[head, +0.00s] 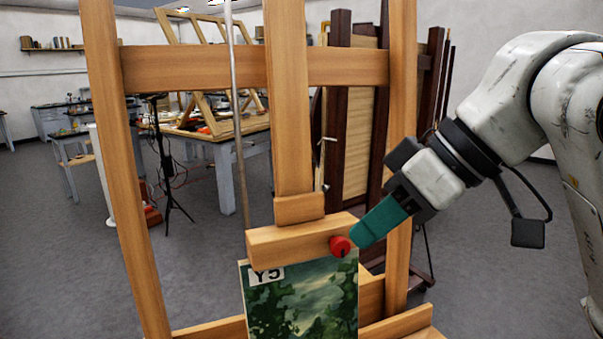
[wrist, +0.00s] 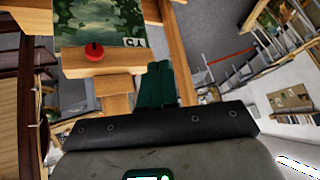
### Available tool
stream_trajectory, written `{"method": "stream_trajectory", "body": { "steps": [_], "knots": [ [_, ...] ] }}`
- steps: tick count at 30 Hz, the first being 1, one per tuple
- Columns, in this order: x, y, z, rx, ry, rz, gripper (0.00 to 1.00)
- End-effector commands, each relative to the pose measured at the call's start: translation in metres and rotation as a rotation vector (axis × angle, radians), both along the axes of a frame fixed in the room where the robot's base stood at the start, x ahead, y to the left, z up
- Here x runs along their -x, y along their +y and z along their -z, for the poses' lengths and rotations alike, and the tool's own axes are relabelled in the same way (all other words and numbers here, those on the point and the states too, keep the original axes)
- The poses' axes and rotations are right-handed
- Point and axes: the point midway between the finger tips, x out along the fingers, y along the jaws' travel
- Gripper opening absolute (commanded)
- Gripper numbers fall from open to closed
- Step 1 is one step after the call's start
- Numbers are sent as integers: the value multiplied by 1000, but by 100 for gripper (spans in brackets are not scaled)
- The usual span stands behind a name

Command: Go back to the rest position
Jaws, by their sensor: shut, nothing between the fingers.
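My gripper (head: 360,238) has teal fingers and is shut and empty. In the head view its tips are close to a red knob (head: 340,246) on the wooden clamp block (head: 285,243) of an easel (head: 105,130); I cannot tell whether they touch it. In the wrist view the fingers (wrist: 158,68) lie together, and the red knob (wrist: 94,51) is apart from them to the left. A green landscape painting (head: 300,300) labelled Y5 stands under the clamp block. It also shows in the wrist view (wrist: 90,22).
A dark wooden rack (head: 345,140) stands behind the easel on the right. A work table (head: 225,160) and a black tripod (head: 165,165) stand behind it on the left. Grey floor (head: 500,260) is clear to the right of the easel.

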Motion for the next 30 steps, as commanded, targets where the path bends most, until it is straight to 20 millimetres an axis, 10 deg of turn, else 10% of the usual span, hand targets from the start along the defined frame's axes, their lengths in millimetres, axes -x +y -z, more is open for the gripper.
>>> {"method": "stream_trajectory", "body": {
  "steps": [17, 30],
  "knots": [
    [-26, -30, 195, -293, 107, 423, 0],
    [94, -98, 398, -48, 309, 797, 0]
  ]
}}
